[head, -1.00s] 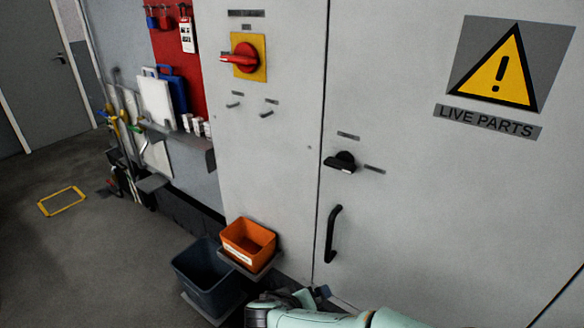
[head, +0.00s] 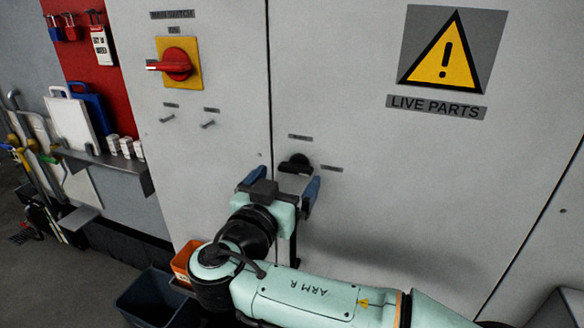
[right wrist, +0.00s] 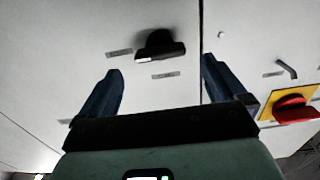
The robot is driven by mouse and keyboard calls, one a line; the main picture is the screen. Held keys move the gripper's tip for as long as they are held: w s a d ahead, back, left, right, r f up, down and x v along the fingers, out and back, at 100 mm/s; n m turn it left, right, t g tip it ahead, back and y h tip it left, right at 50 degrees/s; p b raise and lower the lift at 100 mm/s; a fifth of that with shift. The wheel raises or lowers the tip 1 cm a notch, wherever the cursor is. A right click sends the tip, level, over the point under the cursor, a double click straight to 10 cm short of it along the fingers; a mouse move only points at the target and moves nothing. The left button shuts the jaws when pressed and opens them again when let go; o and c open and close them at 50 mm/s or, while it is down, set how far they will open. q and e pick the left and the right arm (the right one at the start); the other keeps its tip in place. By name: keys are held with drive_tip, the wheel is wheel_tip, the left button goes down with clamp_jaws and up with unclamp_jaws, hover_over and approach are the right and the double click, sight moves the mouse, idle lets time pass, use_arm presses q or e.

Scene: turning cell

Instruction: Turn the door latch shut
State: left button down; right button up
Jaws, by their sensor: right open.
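The door latch (head: 296,163) is a black knob on the grey cabinet door (head: 400,190), just right of the door seam, between two small label plates. In the right wrist view the latch (right wrist: 160,47) shows ahead of the fingers, its handle lying nearly crosswise. My right gripper (head: 280,184) is open and empty, with blue fingers raised on either side just below the latch in the head view. In the right wrist view the gripper (right wrist: 155,92) has its fingers spread wide, apart from the latch. My left gripper is not in view.
A red rotary switch on a yellow plate (head: 193,62) is on the panel left of the seam, with two small pegs below. An orange bin (head: 182,258) and a dark bin (head: 150,300) stand low at left. The door handle is mostly hidden by my right arm.

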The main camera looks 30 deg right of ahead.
sight(293, 170)
drive_tip(key=shift+p+x, duration=0.3)
drive_tip(key=shift+x, duration=1.85)
drive_tip(key=shift+a, duration=0.1)
drive_tip(key=c, duration=1.1)
